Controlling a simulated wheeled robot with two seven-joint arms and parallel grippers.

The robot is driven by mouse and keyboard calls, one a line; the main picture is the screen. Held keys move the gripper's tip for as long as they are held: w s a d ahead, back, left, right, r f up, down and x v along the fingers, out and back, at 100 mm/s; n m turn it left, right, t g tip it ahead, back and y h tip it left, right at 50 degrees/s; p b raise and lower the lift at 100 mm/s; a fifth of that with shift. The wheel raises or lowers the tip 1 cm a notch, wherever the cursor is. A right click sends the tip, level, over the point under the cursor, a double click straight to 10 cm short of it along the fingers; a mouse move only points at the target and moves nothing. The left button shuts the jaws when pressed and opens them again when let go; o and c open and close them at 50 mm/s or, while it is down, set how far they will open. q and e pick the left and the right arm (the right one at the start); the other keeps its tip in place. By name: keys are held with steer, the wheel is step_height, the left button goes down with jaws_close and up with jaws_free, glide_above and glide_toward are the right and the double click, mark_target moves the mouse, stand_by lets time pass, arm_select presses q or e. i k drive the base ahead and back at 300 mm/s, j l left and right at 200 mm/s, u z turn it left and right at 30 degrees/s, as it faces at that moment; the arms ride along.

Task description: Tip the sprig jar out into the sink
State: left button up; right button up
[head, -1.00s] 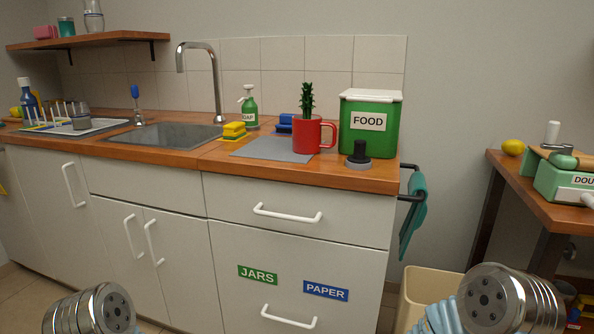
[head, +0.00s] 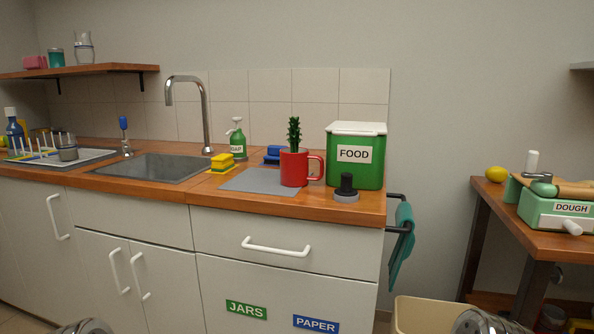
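A red mug (head: 293,170) with a dark green sprig (head: 294,134) standing up in it is on the counter, upright, its handle to the right. It stands at the right edge of a grey mat (head: 252,181). No thing labelled as a sprig jar shows; the mug is the only vessel with a sprig that I see. The sink (head: 155,168) is a grey basin set in the counter to the left, under a tall chrome tap (head: 207,115). Only rounded metal parts of my arms show at the bottom edge. Neither gripper shows.
A green FOOD bin (head: 355,165) and a black-knobbed object (head: 346,188) stand right of the mug. A drying rack (head: 75,158) is left of the sink.

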mark_target(66, 144)
steer(key=i+j+u, duration=0.15)
steer(key=j, duration=0.25)
steer(key=i+j+u, duration=0.1)
steer(key=j, duration=0.35)
steer(key=i+j+u, duration=0.15)
steer(key=j, duration=0.25)
